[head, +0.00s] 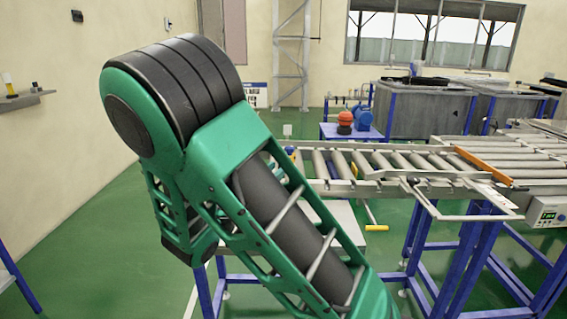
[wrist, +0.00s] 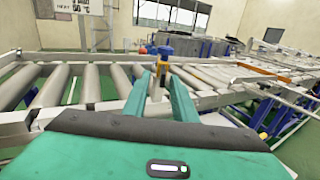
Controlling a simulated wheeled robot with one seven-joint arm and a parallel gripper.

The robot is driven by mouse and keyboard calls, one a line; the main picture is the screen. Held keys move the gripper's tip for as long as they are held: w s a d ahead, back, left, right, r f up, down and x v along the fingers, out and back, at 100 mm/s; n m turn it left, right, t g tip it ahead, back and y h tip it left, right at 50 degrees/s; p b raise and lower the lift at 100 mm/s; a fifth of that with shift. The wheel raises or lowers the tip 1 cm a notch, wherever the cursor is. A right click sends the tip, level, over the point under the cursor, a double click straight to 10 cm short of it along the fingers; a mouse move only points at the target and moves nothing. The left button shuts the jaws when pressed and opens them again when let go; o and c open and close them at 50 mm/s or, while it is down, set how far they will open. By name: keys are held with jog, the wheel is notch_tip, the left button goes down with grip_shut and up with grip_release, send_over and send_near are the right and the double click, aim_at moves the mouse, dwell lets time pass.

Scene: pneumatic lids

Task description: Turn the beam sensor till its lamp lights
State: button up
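A small blue and yellow device, which looks like the beam sensor (wrist: 165,50), stands at the rail of the roller conveyor in the wrist view, just beyond my fingertips. A small blue part at the conveyor's left end in the head view (head: 291,152) may be the same device. No lit lamp can be made out on it. My gripper (wrist: 166,72) points at it with its two green fingers apart and a gap showing between them. Whether the fingers touch the device cannot be told. In the head view my arm hides the gripper.
The roller conveyor (head: 385,172) runs across the middle on blue legs, with an orange bar (head: 483,165) lying across it. A control box with a display (head: 547,212) hangs at the right. Grey tanks (head: 425,110) stand behind. Green floor is free at the left.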

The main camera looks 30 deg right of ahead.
jog(key=x, duration=0.7)
jog(key=shift+d, duration=0.3)
grip_shut()
jog(key=shift+a, duration=0.1)
